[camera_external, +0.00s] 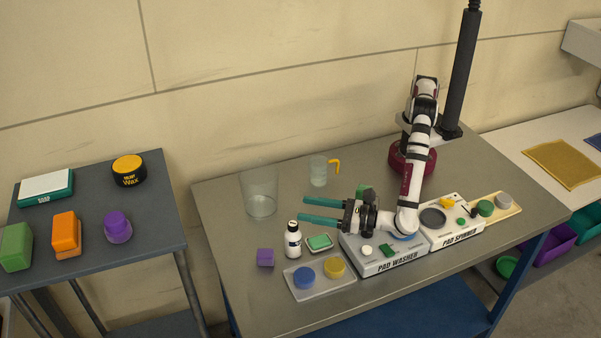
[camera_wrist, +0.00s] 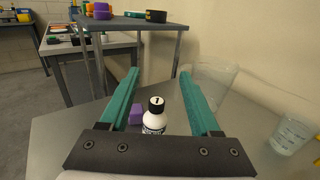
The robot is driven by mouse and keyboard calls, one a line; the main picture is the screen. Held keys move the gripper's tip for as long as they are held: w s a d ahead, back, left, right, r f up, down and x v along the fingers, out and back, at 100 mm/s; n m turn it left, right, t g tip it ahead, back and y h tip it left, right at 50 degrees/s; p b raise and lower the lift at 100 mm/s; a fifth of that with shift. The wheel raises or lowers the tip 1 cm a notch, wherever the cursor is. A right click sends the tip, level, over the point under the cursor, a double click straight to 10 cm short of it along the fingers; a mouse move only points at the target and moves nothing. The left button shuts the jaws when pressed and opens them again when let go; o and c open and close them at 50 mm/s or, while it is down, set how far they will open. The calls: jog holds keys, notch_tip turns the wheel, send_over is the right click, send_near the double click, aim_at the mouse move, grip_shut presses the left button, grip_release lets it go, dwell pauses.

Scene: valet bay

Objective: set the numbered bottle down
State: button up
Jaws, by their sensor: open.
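The numbered bottle (camera_external: 293,240) is small and white with a dark label and a black cap. It stands upright on the grey table (camera_external: 225,215), left of the pad washer. In the wrist view the bottle (camera_wrist: 154,118) shows a "1" on its cap. My gripper (camera_external: 305,209) has teal fingers, spread apart and pointing left. In the wrist view the bottle appears between the open fingers (camera_wrist: 158,85), with gaps on both sides. I cannot tell exactly how far the fingers are above or behind it. Nothing is held.
A purple block (camera_external: 265,257) sits left of the bottle, and a small green-topped dish (camera_external: 320,243) sits right of it. A tray (camera_external: 322,287) with blue and yellow pads lies in front. A clear container (camera_external: 260,193) and a jug (camera_external: 318,171) stand behind.

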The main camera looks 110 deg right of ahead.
jog(key=s+d+r+m+g+h, duration=0.1)
jog(key=d+r+m+g, duration=0.15)
jog(key=d, duration=0.25)
jog(key=d+r+m+g+h, duration=0.1)
jog(key=d+r+m+g, duration=0.15)
jog(key=d, duration=0.25)
jog(key=s+d+r+m+g+y, duration=0.35)
jog(key=s+d+m+g, duration=0.45)
jog(key=s+d+m, duration=0.55)
jog(key=s+d+m+g+y, duration=0.4)
jog(key=s+m, duration=0.4)
jog(key=s, duration=0.6)
jog(key=s+a+f+m+t+y, duration=0.1)
jog(key=s+a+m+t+y, duration=0.1)
jog(key=s+a+m+y, duration=0.4)
jog(key=s+m+y, duration=0.1)
jog(key=s+m, duration=0.1)
jog(key=shift+s, duration=0.35)
jog(key=shift+d+f, duration=0.1)
